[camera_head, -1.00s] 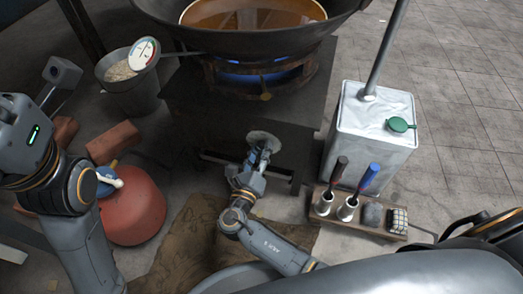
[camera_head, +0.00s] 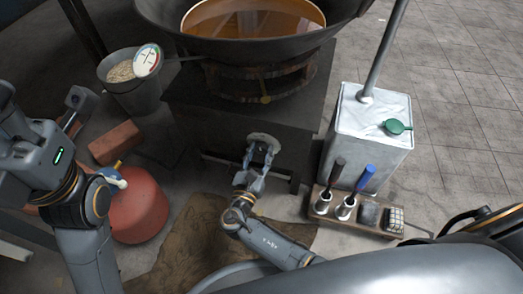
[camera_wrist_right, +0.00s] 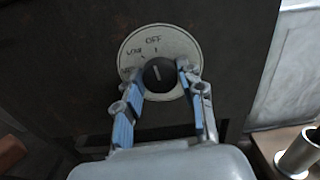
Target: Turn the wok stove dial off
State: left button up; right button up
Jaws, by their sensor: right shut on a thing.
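The stove dial (camera_wrist_right: 158,76) is a round black knob with a white line on a pale plate (camera_wrist_right: 150,45). In the right wrist view its line points nearly up, toward the printed OFF. My right gripper (camera_wrist_right: 160,70) is shut on the knob, one blue-padded finger on each side. In the head view my right gripper (camera_head: 262,152) is at the front of the stove (camera_head: 240,125) and hides much of the dial. No flame shows under the wok (camera_head: 265,42). My left gripper (camera_head: 80,103) is at the left, away from the stove; its finger opening is unclear.
A metal can (camera_head: 370,135) with a green cap stands right of the stove, behind a wooden rack (camera_head: 330,207) of handled tools. A bucket (camera_head: 140,92), bricks (camera_head: 115,143) and a red rounded container (camera_head: 138,208) are at the left.

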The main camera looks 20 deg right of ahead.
jog(key=shift+d+m, duration=0.1)
jog(key=shift+m, duration=0.5)
jog(key=o, duration=1.2)
jog(key=shift+r, duration=0.1)
jog(key=shift+c, duration=0.2)
